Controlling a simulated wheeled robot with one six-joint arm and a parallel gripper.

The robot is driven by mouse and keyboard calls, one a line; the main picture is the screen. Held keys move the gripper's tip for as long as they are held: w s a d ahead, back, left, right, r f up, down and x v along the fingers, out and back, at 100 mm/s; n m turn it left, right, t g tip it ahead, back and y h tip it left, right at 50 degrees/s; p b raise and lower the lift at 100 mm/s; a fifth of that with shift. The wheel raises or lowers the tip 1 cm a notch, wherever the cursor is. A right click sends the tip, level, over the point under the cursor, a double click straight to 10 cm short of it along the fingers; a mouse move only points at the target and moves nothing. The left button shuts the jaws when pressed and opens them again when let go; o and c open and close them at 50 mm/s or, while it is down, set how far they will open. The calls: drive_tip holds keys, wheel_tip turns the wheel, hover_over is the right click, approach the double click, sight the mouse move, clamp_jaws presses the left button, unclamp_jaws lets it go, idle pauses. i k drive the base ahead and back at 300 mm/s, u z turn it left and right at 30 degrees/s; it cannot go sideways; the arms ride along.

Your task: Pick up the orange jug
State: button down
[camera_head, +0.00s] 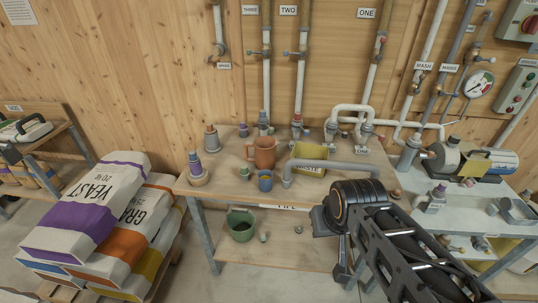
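The orange jug (264,153) stands upright on the wooden bench, left of the yellow tub, with its handle on the left. My dark arm comes in from the lower right and bends at a large round joint over the bench's right front. Nothing of my arm touches the jug.
A yellow tub (308,153) and a grey bent pipe (335,166) lie right of the jug. Bottles and fittings (197,168) stand to the left. A green bucket (241,225) sits on the lower shelf. Wall pipes rise behind.

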sight(265, 146)
drive_tip(key=u, duration=0.25)
drive_tip(key=i, duration=0.55)
drive_tip(key=u, duration=1.05)
drive_tip(key=i, duration=0.6)
drive_tip(key=u, duration=0.7)
